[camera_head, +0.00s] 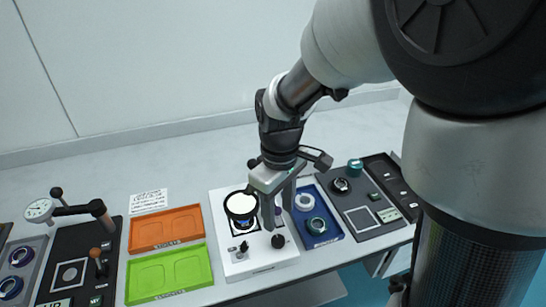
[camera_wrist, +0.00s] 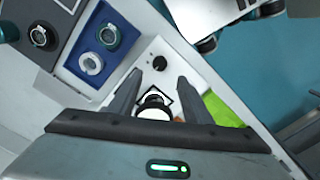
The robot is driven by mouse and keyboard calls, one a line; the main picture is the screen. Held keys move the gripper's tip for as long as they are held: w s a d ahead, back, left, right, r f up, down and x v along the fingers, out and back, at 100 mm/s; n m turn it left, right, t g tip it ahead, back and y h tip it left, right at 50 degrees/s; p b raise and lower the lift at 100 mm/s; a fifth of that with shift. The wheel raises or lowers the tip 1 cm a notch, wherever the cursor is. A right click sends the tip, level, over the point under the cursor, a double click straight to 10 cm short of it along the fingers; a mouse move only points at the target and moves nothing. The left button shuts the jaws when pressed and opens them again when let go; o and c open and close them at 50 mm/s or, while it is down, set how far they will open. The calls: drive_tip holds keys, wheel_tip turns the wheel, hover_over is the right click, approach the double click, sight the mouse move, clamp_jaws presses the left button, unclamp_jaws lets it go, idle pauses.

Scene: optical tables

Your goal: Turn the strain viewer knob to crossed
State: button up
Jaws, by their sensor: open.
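The strain viewer appears to be the white unit (camera_head: 222,213) in the middle of the table. It carries a round, pale, black-rimmed disc (camera_head: 241,205) over a black-outlined square, and a black knob (camera_head: 278,241) near its front right corner. My gripper (camera_head: 279,221) is open and empty above the unit, fingers pointing down, right of the disc and behind the knob. In the wrist view, the knob (camera_wrist: 159,63) lies just beyond the fingertips (camera_wrist: 160,77), apart from them. The knob's pointer and markings are too small to read.
A small black switch (camera_head: 243,247) sits at the unit's front left. Orange (camera_head: 167,228) and green (camera_head: 168,273) trays lie left. A blue tray (camera_head: 326,236) with ringed parts and a dark board (camera_head: 360,222) lie right. A dark station with a gauge (camera_head: 39,210) is far left.

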sight(278, 239)
wheel_tip(278, 239, down, 10)
drive_tip(key=shift+r+b, duration=0.1)
drive_tip(key=shift+b, duration=0.7)
drive_tip(key=shift+c, duration=0.6)
drive_tip(key=c, duration=0.9)
drive_tip(key=shift+c, duration=0.2)
